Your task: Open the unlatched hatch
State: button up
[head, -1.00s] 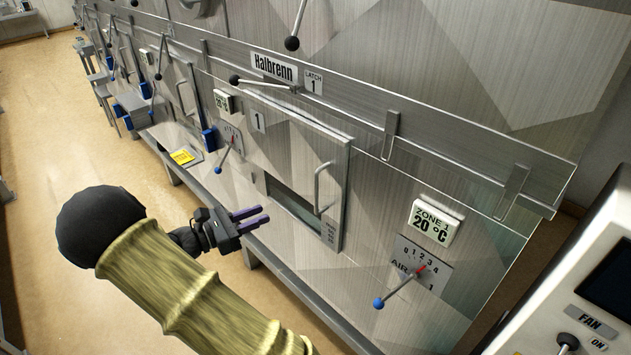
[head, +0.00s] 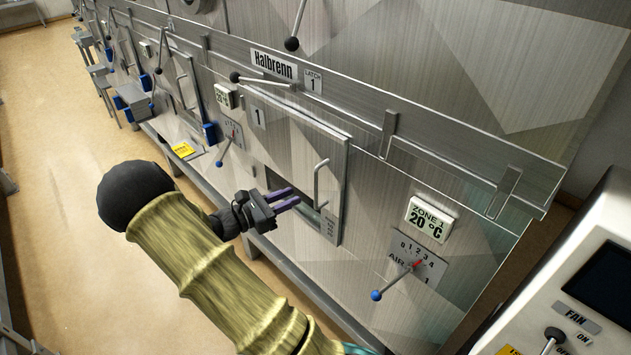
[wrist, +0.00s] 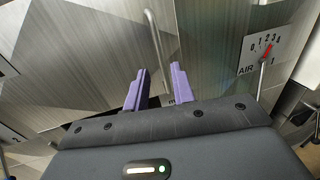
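The hatch (head: 300,150) is a grey metal panel marked 1, set in the machine's front. It has an upright bar handle (head: 317,186) near its right edge. The handle also shows in the wrist view (wrist: 157,45). My gripper (head: 288,200) has purple fingers and is open, pointing at the hatch's lower part, left of and below the handle. In the wrist view the fingers (wrist: 158,88) are apart with nothing between them, and the handle stands beyond them. A latch lever (head: 262,82) with a black knob lies above the hatch, roughly level beside the latch 1 label.
An air lever (head: 398,280) with a blue knob is right of the hatch, below the zone 1 display (head: 430,218). A fan control box (head: 585,275) stands at the right. A steel ledge runs below the hatch. Open floor (head: 60,230) lies left.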

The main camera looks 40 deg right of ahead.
jog(key=p, duration=0.3)
send_over(315, 208)
jog(key=shift+w+d, duration=0.15)
jog(key=shift+d, duration=0.15)
grip_shut()
